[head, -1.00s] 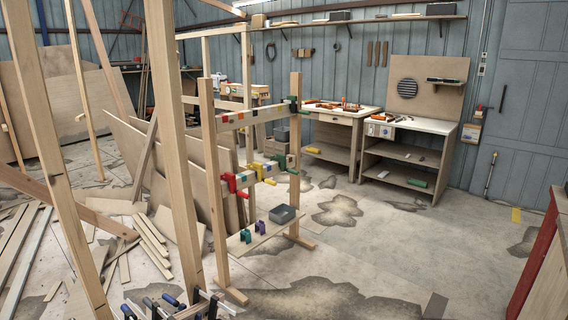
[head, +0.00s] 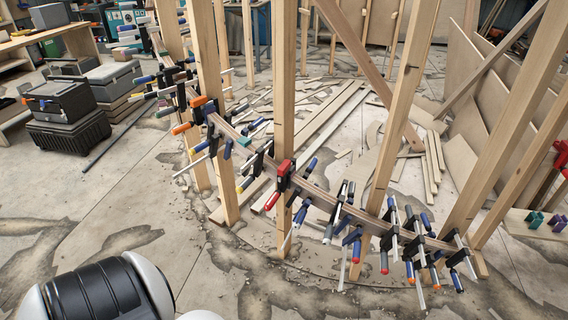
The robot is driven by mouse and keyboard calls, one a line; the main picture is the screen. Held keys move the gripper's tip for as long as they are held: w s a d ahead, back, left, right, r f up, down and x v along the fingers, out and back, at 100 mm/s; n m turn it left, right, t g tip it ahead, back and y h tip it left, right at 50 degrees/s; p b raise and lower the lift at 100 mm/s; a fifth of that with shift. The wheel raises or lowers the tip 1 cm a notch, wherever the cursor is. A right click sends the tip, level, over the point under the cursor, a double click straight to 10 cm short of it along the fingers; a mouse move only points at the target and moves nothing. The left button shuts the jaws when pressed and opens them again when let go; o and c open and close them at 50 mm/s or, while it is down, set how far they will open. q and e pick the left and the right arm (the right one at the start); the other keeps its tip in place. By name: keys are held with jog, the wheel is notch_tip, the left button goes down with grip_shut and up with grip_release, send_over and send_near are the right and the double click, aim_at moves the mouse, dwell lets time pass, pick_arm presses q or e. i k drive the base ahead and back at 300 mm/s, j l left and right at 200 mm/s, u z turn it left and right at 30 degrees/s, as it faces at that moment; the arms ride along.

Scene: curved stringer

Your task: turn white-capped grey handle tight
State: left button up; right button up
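A curved wooden stringer (head: 315,192) runs between upright posts, with many bar clamps fixed along it. Their handles are blue, orange, red, yellow, black and grey. A greyish handle (head: 351,191) stands up from a clamp right of the middle post. Another pale grey handle (head: 408,213) shows among the crowded clamps further right. A handle with a light end (head: 327,235) hangs below the stringer. The handles are too small for me to tell which is grey with a white cap. Neither of my grippers is in view.
Upright posts (head: 282,110) and a slanting brace stand along the stringer. Black and grey cases (head: 70,101) are stacked at left. Loose boards (head: 330,113) lie behind the stringer, and plywood sheets lean at right. The floor at front left is mostly clear.

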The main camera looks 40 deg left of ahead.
aim_at(328, 233)
jog(key=u, duration=1)
